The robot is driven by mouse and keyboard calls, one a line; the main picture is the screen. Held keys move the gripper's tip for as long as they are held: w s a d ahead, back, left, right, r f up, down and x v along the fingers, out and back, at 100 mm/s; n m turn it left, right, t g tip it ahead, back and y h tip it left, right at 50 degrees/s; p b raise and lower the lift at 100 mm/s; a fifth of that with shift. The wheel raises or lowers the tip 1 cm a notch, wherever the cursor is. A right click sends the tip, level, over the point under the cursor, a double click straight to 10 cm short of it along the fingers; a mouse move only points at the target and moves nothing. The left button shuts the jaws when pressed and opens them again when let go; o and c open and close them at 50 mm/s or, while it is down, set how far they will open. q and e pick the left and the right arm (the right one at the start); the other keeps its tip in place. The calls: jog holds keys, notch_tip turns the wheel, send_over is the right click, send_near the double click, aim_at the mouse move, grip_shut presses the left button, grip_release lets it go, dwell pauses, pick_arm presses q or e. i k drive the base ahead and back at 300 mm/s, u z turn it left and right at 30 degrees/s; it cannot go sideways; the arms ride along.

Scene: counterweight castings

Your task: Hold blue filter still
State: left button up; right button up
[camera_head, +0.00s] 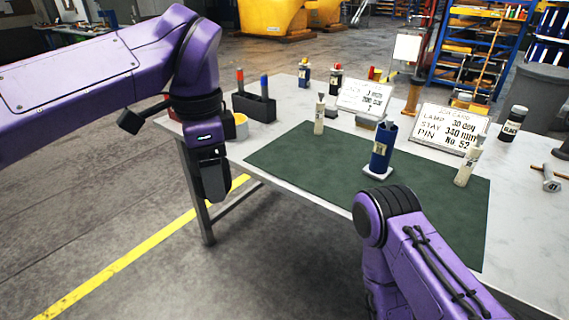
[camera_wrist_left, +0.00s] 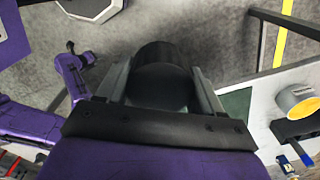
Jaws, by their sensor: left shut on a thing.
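A dark blue cylinder (camera_head: 382,148) with a pale label, which looks like the blue filter, stands upright on a small white base (camera_head: 378,172) on the green mat (camera_head: 300,160). My left gripper (camera_head: 214,185) hangs left of the table's near left edge, well apart from the blue cylinder. In the left wrist view, my left gripper (camera_wrist_left: 163,88) is shut on a dark round thing (camera_wrist_left: 162,68), whose name I cannot tell. My right arm comes in at the bottom right; its gripper is not in view.
Two white cards (camera_head: 450,130) stand behind the mat, with pale bottles (camera_head: 319,116) near it. A black holder (camera_head: 254,106) and a yellow-and-white cup (camera_head: 240,126) are at the table's left. A black jar (camera_head: 513,124) and a hammer (camera_head: 548,178) are at right. The mat's left part is clear.

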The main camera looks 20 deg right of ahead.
aim_at(378, 168)
jog(key=u, duration=1.2)
jog(key=i, duration=1.35)
jog(key=z, duration=3.35)
jog(key=i, duration=0.15)
jog(key=z, duration=0.2)
